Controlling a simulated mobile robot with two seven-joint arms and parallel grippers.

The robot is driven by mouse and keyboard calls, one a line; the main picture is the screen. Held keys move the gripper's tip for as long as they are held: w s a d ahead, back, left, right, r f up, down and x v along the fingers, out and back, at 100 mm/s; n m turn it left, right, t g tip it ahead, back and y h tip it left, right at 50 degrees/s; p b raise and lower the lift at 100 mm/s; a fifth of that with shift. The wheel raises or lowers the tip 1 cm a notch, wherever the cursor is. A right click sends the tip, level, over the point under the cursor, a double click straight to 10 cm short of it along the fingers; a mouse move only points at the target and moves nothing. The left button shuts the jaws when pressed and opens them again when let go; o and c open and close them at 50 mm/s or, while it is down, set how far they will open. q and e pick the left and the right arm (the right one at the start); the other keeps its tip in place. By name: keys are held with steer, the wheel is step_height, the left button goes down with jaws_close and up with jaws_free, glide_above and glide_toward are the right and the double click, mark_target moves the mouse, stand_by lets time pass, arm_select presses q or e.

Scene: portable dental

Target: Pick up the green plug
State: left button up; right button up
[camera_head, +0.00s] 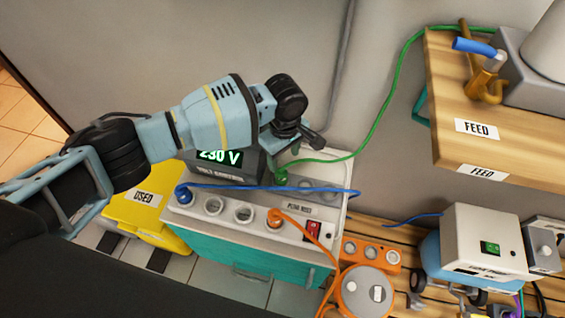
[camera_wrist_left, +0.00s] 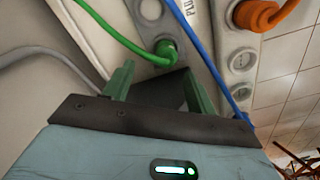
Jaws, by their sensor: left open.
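The green plug (camera_head: 281,176) sits in a socket at the back of the white socket panel (camera_head: 262,232), and a green cable runs from it up to the right. In the left wrist view the green plug (camera_wrist_left: 166,50) is upright in its round socket, just beyond the fingertips. My left gripper (camera_head: 296,143) is open and empty, above and close to the plug. In the left wrist view its two green fingers (camera_wrist_left: 157,78) are spread apart, with the plug ahead of the gap and not between them. My right gripper is not in view.
A blue plug (camera_head: 183,194) and an orange plug (camera_head: 275,216) sit in the front row, their cables trailing right. The blue cable passes close to the right finger in the wrist view. A 230 V display box (camera_head: 225,172) stands beside the gripper. A wooden shelf (camera_head: 485,125) is at right.

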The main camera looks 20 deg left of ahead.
mark_target(281, 171)
arm_select(q)
steer(key=shift+s, duration=0.15)
steer(key=shift+f, duration=0.25)
steer(key=shift+s+f+b, duration=0.1)
steer(key=shift+f+b, duration=0.35)
steer(key=shift+f, duration=0.4)
steer(key=shift+s+a+f+b, duration=0.15)
steer(key=shift+f+b, duration=0.4)
steer(key=shift+f, duration=0.8)
steer(key=shift+s+a+f+b, duration=0.15)
steer(key=shift+f+b, duration=0.4)
steer(key=shift+f, duration=0.75)
steer(key=shift+w+f, duration=0.1)
steer(key=shift+f, duration=0.05)
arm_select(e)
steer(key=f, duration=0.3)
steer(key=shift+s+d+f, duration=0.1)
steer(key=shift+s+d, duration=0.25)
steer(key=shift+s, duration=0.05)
arm_select(q)
steer(key=shift+c, duration=0.3)
